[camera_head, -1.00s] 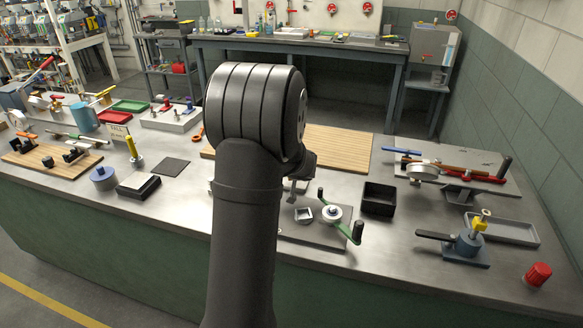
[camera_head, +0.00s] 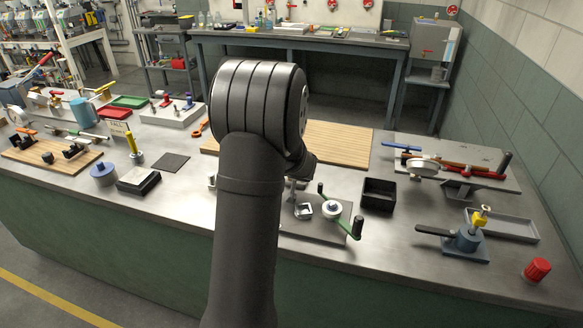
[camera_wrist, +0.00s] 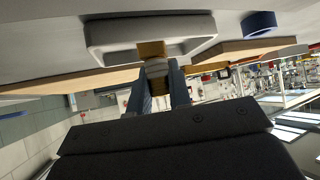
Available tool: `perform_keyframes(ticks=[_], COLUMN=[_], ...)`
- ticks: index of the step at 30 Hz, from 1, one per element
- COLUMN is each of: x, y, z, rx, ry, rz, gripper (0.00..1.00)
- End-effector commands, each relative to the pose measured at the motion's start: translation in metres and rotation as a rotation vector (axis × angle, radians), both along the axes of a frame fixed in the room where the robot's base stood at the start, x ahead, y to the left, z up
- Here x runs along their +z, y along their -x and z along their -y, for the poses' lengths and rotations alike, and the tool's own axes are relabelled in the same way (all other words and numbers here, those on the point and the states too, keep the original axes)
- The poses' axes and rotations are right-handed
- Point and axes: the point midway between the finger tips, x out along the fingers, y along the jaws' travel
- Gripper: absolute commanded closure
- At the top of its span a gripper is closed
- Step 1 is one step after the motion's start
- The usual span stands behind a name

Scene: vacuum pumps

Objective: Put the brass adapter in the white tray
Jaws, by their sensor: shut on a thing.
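In the wrist view my gripper (camera_wrist: 158,72) is shut on a small piece with a grey, rounded part and a brass-coloured part, the brass adapter (camera_wrist: 152,49). The adapter shows in front of a pale, round-cornered tray (camera_wrist: 98,36), which looks like the white tray. I cannot tell whether the adapter touches the tray. In the head view my arm hides the gripper, the adapter and this tray.
A wooden board (camera_head: 338,143) lies behind my arm. To the right are a black bin (camera_head: 378,194), a crank fixture (camera_head: 333,209), a grey tray (camera_head: 503,224) and a red knob (camera_head: 537,270). A blue ring (camera_wrist: 260,23) shows near the tray in the wrist view.

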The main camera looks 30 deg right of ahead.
Motion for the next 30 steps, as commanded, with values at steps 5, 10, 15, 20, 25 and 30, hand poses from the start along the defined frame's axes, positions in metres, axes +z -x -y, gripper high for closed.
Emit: perform_keyframes(ticks=[5,10,15,20,25,30], x=[-0.003,-0.003,-0.003,-0.001,0.01,0.029], y=[0.0,0.0,0.0,0.002,0.014,0.036], z=[0.0,0.0,0.0,-0.001,-0.004,-0.012], rx=[0.0,0.001,0.001,0.001,-0.001,-0.001], ry=[0.0,0.001,0.001,0.001,0.001,0.003], rz=[0.0,0.0,0.0,0.0,0.002,0.001], gripper=[1.0,0.57,0.57,0.57,0.57,0.57])
